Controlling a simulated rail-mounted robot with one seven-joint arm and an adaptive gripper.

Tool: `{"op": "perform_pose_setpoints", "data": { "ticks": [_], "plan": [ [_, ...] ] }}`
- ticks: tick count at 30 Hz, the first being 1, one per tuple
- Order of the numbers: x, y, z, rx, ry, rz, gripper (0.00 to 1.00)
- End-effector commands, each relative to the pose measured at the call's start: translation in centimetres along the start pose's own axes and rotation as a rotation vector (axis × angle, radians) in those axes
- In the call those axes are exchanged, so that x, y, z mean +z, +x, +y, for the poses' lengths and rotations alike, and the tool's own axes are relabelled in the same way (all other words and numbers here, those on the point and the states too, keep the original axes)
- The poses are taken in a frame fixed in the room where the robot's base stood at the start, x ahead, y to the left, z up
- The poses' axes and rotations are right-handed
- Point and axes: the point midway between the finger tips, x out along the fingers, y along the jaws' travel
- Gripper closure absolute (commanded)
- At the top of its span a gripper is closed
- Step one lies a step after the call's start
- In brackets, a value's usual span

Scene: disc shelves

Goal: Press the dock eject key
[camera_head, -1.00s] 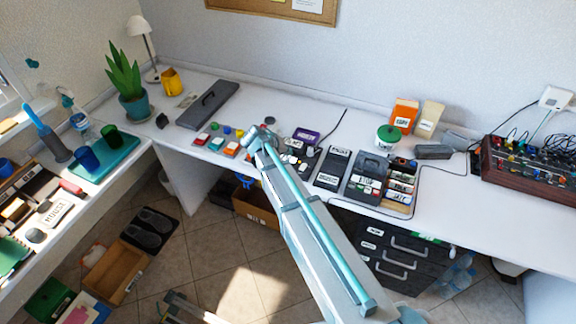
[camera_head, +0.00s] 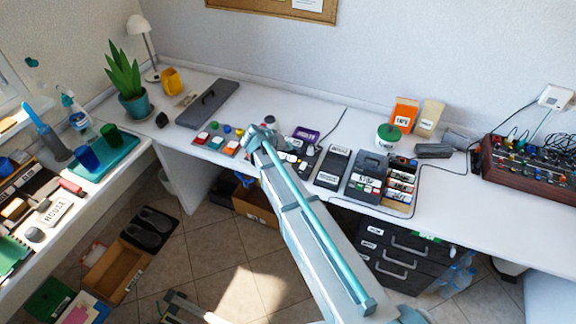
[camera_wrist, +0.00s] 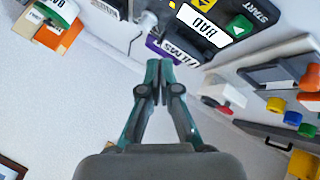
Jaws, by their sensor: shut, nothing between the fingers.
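Beyond the tips is a dark device (camera_wrist: 225,30) with a green START key (camera_wrist: 239,26), a yellow key (camera_wrist: 176,4) and a white label reading BAD (camera_wrist: 203,25). A purple labelled box (camera_wrist: 172,48) lies close past the fingertips. I cannot tell which key is the dock eject key. In the head view, my arm reaches over the desk (camera_head: 470,205), and its end hides the fingertips.
A keyed panel (camera_head: 215,140) lies left of my arm's end, and dark cases (camera_head: 333,165) lie right. A green-lidded tub (camera_head: 388,137), an orange box (camera_head: 404,112) and a cabled wooden unit (camera_head: 530,170) stand further right. The desk's right front is mostly clear.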

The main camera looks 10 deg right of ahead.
Motion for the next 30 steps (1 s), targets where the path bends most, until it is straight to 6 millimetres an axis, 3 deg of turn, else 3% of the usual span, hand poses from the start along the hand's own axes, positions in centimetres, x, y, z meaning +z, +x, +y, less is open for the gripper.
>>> {"op": "perform_pose_setpoints", "data": {
  "ticks": [13, 30],
  "plan": [
    [3.0, 4.2, -3.0, 0.0, 0.001, 0.001, 1.0],
    [3.4, 4.7, -3.4, 0.0, 0.0, 0.001, 1.0]
  ]
}}
